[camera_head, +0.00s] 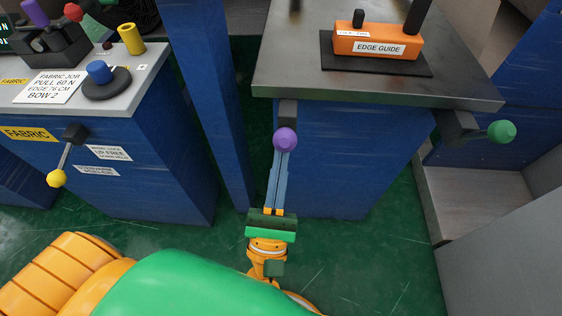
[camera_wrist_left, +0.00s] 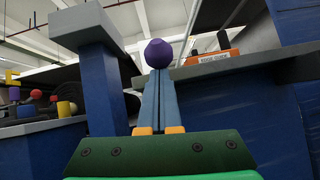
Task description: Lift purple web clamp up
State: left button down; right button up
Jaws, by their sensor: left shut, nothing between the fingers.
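The purple web clamp shows as a round purple knob (camera_head: 285,138) at the front of the metal-topped blue stand, just below a dark grey mount (camera_head: 287,110). My left gripper (camera_head: 281,154) reaches up from below, its two long blue-grey fingers shut together and empty. In the head view its tips end right at the knob's lower edge. In the left wrist view the purple knob (camera_wrist_left: 158,53) sits just beyond the fingertips (camera_wrist_left: 160,72). I cannot tell whether they touch. The clamp's lever is mostly hidden. My right gripper is not in view.
An orange edge guide (camera_head: 377,42) sits on the metal top (camera_head: 285,75). A green-knobbed lever (camera_head: 502,131) juts out at right. At left, a blue cabinet carries a yellow-knobbed lever (camera_head: 55,178). A blue post (camera_head: 218,110) stands left of the gripper. Green floor (camera_head: 390,260) lies below.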

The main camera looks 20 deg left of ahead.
aim_at(280, 150)
pick_arm(q)
jog(key=r+g+p, duration=0.1)
jog(key=p, duration=0.1)
jog(key=r+g+p, duration=0.1)
jog(key=r+p, duration=0.1)
jog(key=shift+w+a+r+n+g+p, duration=0.1)
jog(key=shift+w+n+g+p, duration=0.2)
jog(key=shift+w+p, duration=0.1)
jog(key=shift+w+a+r+g+p, duration=0.1)
jog(key=shift+w+r+g+p, duration=0.15)
jog(key=shift+g+p, duration=0.55)
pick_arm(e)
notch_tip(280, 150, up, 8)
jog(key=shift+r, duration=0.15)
